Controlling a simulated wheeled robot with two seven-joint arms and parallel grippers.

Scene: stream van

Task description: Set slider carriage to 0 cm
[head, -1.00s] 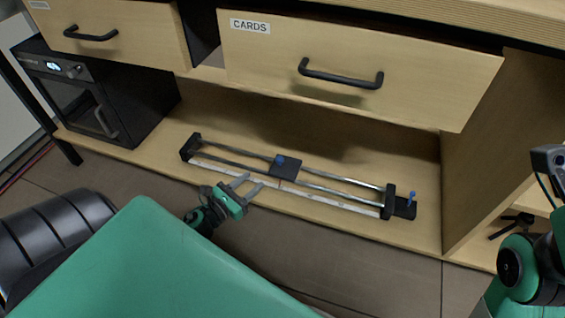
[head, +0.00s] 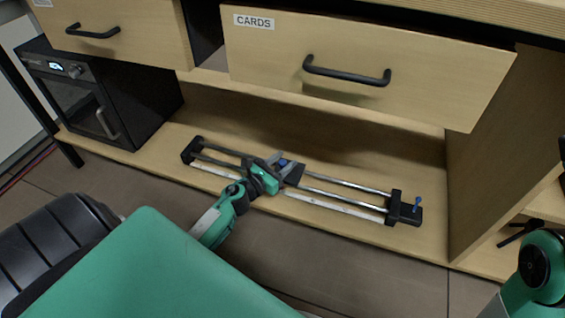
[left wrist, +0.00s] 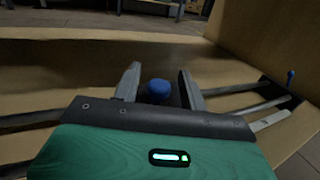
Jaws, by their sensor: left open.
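The slider (head: 342,189) lies on the low wooden shelf, with two metal rails between black end blocks and a pale scale strip (head: 333,206) along its front. Its black carriage (head: 294,175) stands left of the middle of the rails and has a blue knob, which shows in the left wrist view (left wrist: 159,90). My left gripper (head: 279,163) is open at the carriage, its fingers on either side of the blue knob with gaps showing. The scale marks are too small to read.
A black oven-like box (head: 95,90) stands on the shelf at left. The CARDS drawer (head: 360,65) sticks out above the slider. A wooden side panel (head: 505,150) closes the shelf on the right. A blue-topped lever (head: 417,203) stands at the slider's right end.

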